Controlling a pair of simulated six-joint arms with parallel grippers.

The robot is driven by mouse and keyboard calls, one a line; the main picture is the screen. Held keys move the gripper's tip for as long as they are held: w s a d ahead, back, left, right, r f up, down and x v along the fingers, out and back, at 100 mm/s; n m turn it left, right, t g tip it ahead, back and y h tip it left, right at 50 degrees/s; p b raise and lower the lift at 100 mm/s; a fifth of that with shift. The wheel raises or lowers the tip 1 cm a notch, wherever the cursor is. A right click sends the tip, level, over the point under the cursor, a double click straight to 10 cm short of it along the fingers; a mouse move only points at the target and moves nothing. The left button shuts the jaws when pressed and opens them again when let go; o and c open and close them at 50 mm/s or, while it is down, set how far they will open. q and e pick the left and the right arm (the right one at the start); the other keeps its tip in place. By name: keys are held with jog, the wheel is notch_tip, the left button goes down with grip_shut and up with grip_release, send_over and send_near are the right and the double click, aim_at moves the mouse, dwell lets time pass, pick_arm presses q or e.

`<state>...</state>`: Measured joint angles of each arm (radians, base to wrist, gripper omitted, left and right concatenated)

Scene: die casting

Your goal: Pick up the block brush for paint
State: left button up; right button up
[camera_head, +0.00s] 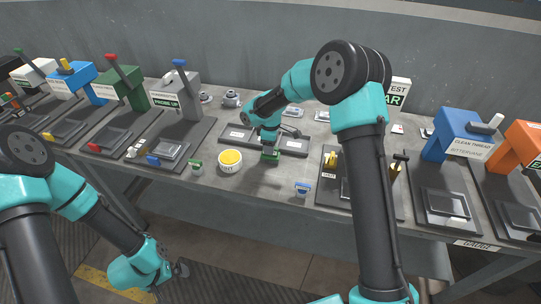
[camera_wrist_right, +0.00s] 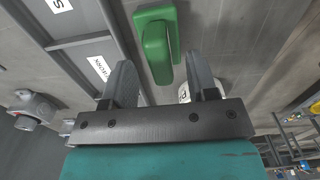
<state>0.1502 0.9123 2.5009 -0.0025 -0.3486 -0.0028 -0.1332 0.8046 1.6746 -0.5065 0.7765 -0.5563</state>
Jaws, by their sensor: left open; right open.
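The block brush appears to be the green block (camera_wrist_right: 153,50) with a raised grip in the right wrist view, lying on the grey tabletop. In the head view its green part (camera_head: 270,157) shows just under my right gripper (camera_head: 268,146). My right gripper is open, its two fingers (camera_wrist_right: 160,66) pointing at the green block with one on either side in the picture; I see no grip on it. A round pot of yellow paint (camera_head: 230,158) stands to its left. My left gripper (camera_head: 182,270) hangs low, away from the table top, with its fingers barely visible.
A dark flat tray (camera_head: 240,139) lies behind the green block. A small green-topped container (camera_head: 196,167) and a blue-topped one (camera_head: 303,189) stand near the front edge. Lever stations, including a grey one (camera_head: 176,98) and a blue one (camera_head: 456,136), line both sides.

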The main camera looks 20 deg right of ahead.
notch_tip(320, 180, down, 2)
jog(key=shift+f, duration=0.15)
dwell(0.4)
grip_shut()
dwell(0.3)
